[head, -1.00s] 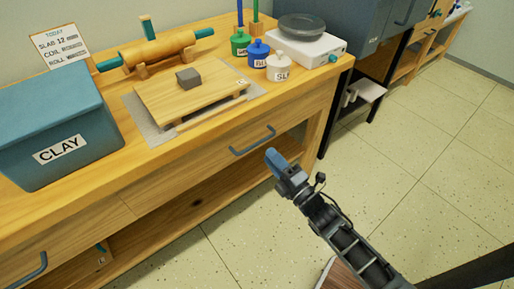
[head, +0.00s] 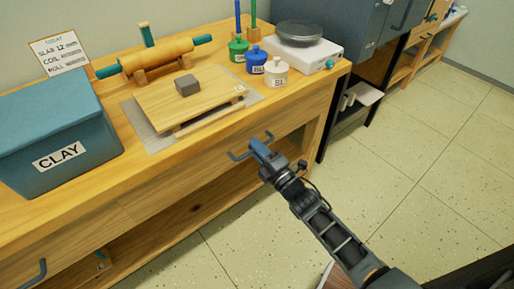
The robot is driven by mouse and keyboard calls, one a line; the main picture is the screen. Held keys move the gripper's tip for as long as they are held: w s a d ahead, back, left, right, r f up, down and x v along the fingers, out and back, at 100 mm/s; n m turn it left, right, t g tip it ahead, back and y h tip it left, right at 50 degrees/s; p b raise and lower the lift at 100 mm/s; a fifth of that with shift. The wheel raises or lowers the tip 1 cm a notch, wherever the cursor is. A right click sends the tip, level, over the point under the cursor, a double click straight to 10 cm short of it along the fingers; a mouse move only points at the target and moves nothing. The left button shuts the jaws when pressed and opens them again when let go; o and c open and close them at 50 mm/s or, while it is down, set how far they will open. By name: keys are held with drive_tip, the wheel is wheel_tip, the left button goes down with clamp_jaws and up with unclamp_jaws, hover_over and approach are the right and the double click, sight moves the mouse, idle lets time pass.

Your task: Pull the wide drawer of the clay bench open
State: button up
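The clay bench (head: 75,222) is a long wooden bench on the left. Its wide drawer (head: 185,182) is in the front below the top and looks closed. The drawer's dark bar handle (head: 238,157) is at the drawer's right part. My gripper (head: 258,148) is at the handle, its blue-grey fingers overlapping the handle's middle in the head view. I cannot tell whether the fingers are around the bar or just in front of it, nor how far apart they are.
On the bench top stand a teal clay bin (head: 55,140), a rolling pin (head: 155,56), a board with a grey block (head: 187,85), small jars (head: 275,72) and a scale (head: 305,53). Another handle (head: 32,272) is at lower left. The floor (head: 420,150) at right is clear.

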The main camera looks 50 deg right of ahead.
clamp_jaws()
drive_tip(key=shift+s, duration=0.1)
drive_tip(key=r+v, duration=0.2)
drive_tip(key=v, duration=1.2)
drive_tip(key=s+r+v, duration=0.1)
drive_tip(key=r+v, duration=0.2)
drive_tip(key=v, duration=1.2)
drive_tip(key=shift+a+r+b, duration=0.2)
drive_tip(key=shift+b, duration=0.25)
drive_tip(key=shift+o, duration=1.7)
unclamp_jaws()
drive_tip(key=v, duration=0.8)
drive_tip(key=shift+b, duration=0.45)
